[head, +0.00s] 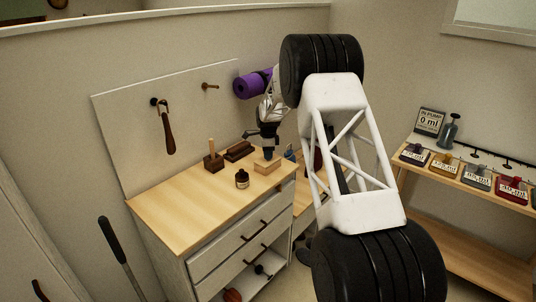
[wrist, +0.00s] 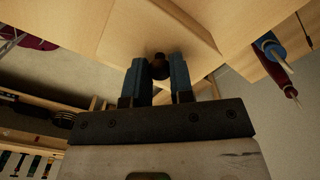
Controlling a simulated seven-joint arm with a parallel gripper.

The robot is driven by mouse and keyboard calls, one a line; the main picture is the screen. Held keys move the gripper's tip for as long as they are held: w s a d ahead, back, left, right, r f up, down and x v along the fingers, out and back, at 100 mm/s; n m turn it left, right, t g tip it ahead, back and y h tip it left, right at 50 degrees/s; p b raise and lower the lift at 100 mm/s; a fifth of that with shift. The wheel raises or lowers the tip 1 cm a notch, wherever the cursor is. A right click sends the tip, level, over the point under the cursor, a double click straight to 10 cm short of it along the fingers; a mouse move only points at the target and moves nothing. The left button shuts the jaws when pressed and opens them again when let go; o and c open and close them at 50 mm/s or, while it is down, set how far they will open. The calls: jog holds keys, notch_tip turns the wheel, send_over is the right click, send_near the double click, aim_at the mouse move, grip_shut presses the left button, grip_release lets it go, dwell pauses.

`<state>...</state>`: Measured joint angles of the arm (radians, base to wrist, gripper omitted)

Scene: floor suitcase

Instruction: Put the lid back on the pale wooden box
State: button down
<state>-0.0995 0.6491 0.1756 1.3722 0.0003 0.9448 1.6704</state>
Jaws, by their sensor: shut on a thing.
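The pale wooden box (head: 268,168) sits on the dresser top, near its right edge. My gripper (head: 268,153) is directly above it, pointing down. In the wrist view my blue fingers (wrist: 160,75) are shut on the dark round knob (wrist: 160,62) of a pale wooden lid (wrist: 135,30). The lid's flat face fills much of the upper middle there. In the head view the lid and box look like one small pale block, and I cannot tell whether the lid is seated or slightly above the box.
A small dark bottle (head: 242,179) stands left of the box on the dresser top (head: 180,200). Dark wooden blocks (head: 213,162) (head: 238,151) stand behind it. Blue and red handled tools (wrist: 270,47) (wrist: 290,90) are close by on the right in the wrist view. The dresser's front left is clear.

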jog(key=shift+c, duration=2.2)
grip_release()
jog(key=shift+r, duration=0.15)
jog(key=shift+r, duration=3.35)
jog(key=shift+c, duration=0.2)
grip_shut()
